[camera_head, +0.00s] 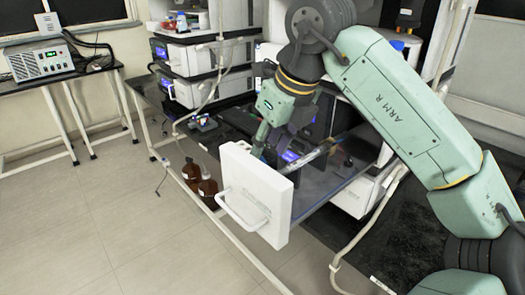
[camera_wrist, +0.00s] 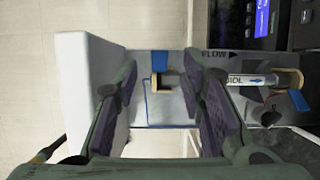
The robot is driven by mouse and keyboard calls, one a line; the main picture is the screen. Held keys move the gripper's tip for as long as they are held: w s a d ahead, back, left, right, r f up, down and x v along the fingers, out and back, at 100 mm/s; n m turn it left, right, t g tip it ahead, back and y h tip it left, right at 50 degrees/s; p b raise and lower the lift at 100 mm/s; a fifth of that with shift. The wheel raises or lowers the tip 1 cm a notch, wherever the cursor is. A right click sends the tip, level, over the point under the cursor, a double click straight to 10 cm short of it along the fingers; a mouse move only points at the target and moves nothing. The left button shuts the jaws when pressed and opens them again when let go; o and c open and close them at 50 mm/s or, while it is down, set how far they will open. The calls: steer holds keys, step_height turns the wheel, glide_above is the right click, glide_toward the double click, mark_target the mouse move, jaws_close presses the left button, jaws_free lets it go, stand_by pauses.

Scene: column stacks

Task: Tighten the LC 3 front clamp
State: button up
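My gripper (camera_head: 272,148) reaches down into a pulled-out drawer with a white front (camera_head: 255,193). In the wrist view my gripper (camera_wrist: 160,74) is open, its two dark purple pads apart with a gap between them. A small black and tan clamp-like part (camera_wrist: 160,81) shows in that gap, near a blue patch (camera_wrist: 160,58); neither pad visibly touches it. I cannot tell for certain that it is the LC 3 front clamp. A column (camera_wrist: 252,80) with a blue arrow lies to the right, its left end hidden behind the right finger. It also shows in the head view (camera_head: 318,153).
Stacked instruments (camera_head: 188,55) stand behind on the bench. Two brown bottles (camera_head: 208,187) stand left of the drawer front. A grey box (camera_head: 40,62) sits on the far-left table. A dark display panel (camera_wrist: 258,22) is at the wrist view's upper right. The left floor is clear.

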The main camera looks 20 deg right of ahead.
mark_target(263, 157)
steer(key=shift+p+x, duration=0.35)
steer(key=shift+x, duration=1.8)
steer(key=shift+r, duration=0.1)
steer(key=shift+c, duration=0.2)
jaws_close()
